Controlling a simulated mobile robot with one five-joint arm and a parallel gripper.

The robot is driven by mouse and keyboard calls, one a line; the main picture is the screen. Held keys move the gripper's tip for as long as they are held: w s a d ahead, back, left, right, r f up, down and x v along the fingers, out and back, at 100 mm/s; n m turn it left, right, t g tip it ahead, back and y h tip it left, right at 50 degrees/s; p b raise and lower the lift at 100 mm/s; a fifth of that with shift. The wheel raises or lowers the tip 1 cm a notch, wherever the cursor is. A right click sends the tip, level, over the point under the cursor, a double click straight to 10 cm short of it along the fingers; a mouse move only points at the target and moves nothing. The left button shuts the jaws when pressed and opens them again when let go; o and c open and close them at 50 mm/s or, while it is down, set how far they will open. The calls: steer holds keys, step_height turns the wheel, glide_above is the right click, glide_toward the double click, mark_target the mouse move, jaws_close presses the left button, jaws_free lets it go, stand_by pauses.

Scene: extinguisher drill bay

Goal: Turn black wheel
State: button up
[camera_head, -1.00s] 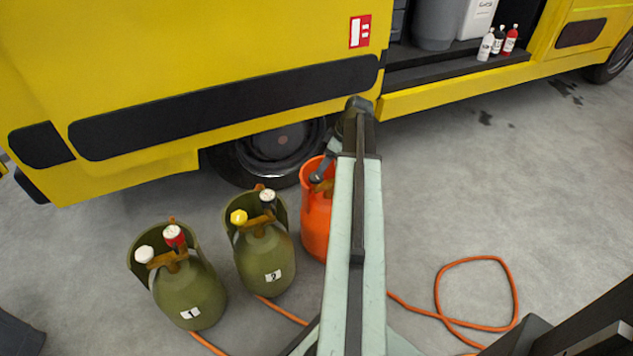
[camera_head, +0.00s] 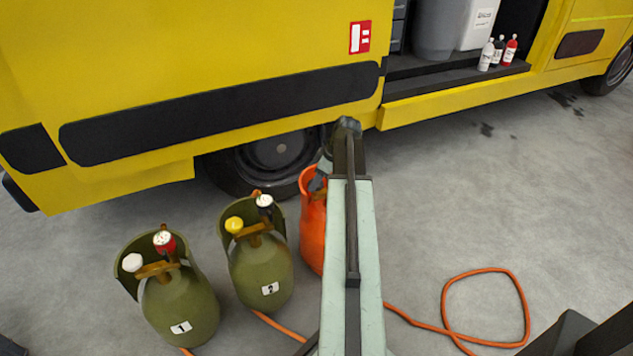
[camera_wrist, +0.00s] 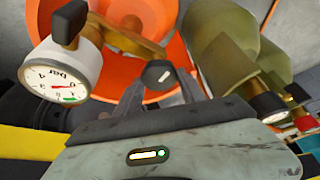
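I see no clear contact between the fingers and the wheel. A white pressure gauge (camera_wrist: 60,76) with a black part above it is left of the wheel. In the head view my arm hides the wheel, my fingertips and much of the orange cylinder.
Green cylinders marked 1 (camera_head: 180,305) and 2 (camera_head: 262,272) stand left of the orange one. A yellow van (camera_head: 200,50) is close behind. An orange hose (camera_head: 447,300) loops on the floor at right. Small bottles (camera_head: 497,52) stand on the van's step.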

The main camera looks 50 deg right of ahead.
steer(key=c, duration=0.5)
steer(key=shift+o, duration=0.2)
